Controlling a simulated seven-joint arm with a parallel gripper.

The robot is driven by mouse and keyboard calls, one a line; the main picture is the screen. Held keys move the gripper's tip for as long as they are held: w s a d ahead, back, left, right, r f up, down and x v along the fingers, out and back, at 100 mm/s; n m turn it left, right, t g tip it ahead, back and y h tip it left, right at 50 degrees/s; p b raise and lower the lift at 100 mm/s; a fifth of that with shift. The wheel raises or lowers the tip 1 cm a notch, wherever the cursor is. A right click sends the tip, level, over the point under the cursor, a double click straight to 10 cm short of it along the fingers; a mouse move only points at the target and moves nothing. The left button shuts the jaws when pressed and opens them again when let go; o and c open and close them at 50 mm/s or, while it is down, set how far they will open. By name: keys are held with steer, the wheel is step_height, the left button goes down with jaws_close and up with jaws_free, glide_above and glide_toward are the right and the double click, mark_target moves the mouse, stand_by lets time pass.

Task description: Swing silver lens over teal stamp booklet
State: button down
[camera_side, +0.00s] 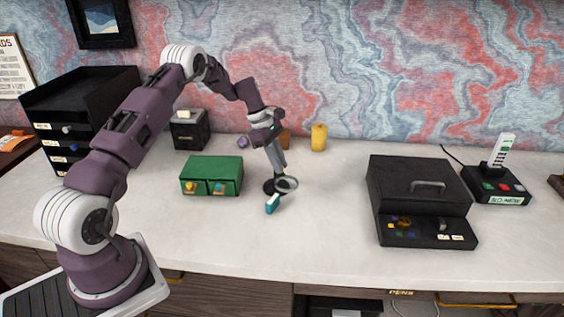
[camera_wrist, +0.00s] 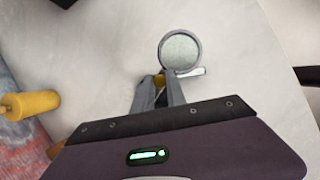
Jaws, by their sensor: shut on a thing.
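The silver lens (camera_side: 287,184) is a round ring with clear glass on a dark round base (camera_side: 269,187), on the white desktop. In the wrist view the lens (camera_wrist: 181,51) lies just beyond my fingertips. My gripper (camera_side: 281,171) points down at the lens; its fingers (camera_wrist: 161,82) are shut at the lens's near edge, by a small brass-coloured part. The teal stamp booklet (camera_side: 272,203) is in front of the base, below and left of the lens in the side view. A pale strip (camera_wrist: 191,72) shows beside the lens's lower rim; I cannot tell what it is.
A green two-drawer box (camera_side: 212,174) stands left of the lens. A yellow cylinder (camera_side: 319,137) and an orange-brown object stand behind. A black case (camera_side: 419,184) and a button box (camera_side: 494,185) are at right. The desktop between lens and case is clear.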

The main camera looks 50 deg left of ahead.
steer(key=m+g, duration=0.1)
steer(key=m, duration=0.1)
steer(key=s+a+m, duration=0.1)
steer(key=m, duration=0.1)
steer(key=shift+s+m+g, duration=0.1)
steer(key=shift+m+g, duration=0.3)
stand_by(0.5)
steer(key=c, duration=1.3)
jaws_free()
steer(key=shift+c, duration=0.2)
